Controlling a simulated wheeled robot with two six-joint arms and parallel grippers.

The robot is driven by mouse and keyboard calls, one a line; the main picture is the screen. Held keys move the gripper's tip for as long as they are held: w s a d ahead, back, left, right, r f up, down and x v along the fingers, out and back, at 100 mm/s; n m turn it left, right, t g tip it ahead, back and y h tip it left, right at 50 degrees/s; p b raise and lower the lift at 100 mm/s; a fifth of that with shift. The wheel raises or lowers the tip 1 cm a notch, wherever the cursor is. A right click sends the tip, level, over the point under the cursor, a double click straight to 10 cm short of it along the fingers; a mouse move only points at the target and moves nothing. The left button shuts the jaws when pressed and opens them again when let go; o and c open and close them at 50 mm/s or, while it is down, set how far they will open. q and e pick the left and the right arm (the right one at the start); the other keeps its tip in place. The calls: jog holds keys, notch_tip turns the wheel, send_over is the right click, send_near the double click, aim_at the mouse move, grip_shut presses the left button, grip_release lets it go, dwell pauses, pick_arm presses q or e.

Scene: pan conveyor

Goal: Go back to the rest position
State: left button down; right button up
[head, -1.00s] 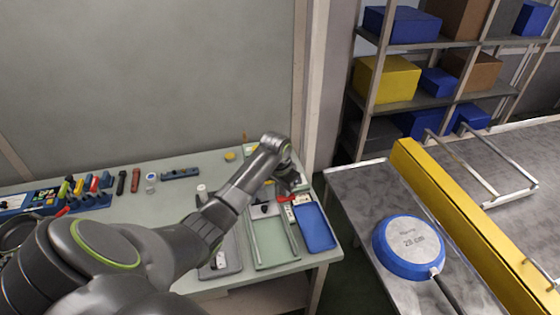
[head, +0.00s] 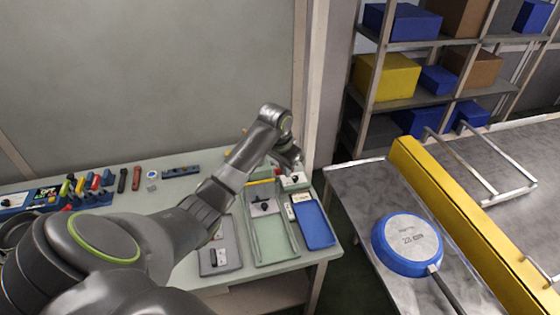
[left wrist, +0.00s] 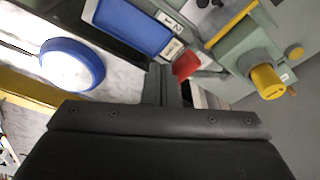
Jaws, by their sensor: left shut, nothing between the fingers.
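My left gripper (head: 291,164) is raised above the back right part of the green workbench (head: 125,222). Its fingers are shut with nothing between them. In the left wrist view the closed gripper (left wrist: 161,82) points over the bench edge, with a blue tray (left wrist: 132,26) and a small red piece (left wrist: 186,66) near the fingertips. The same blue tray (head: 315,224) lies on the bench below the gripper in the head view. My right gripper is not in view.
A round blue-rimmed pan (head: 407,243) lies on the metal surface at right, beside a yellow rail (head: 455,210). A green tray (head: 272,238), a grey plate (head: 220,257) and several small tools (head: 85,187) lie on the bench. Shelves with boxes stand behind.

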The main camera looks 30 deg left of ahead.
pick_arm(q)
jog(key=shift+r, duration=0.45)
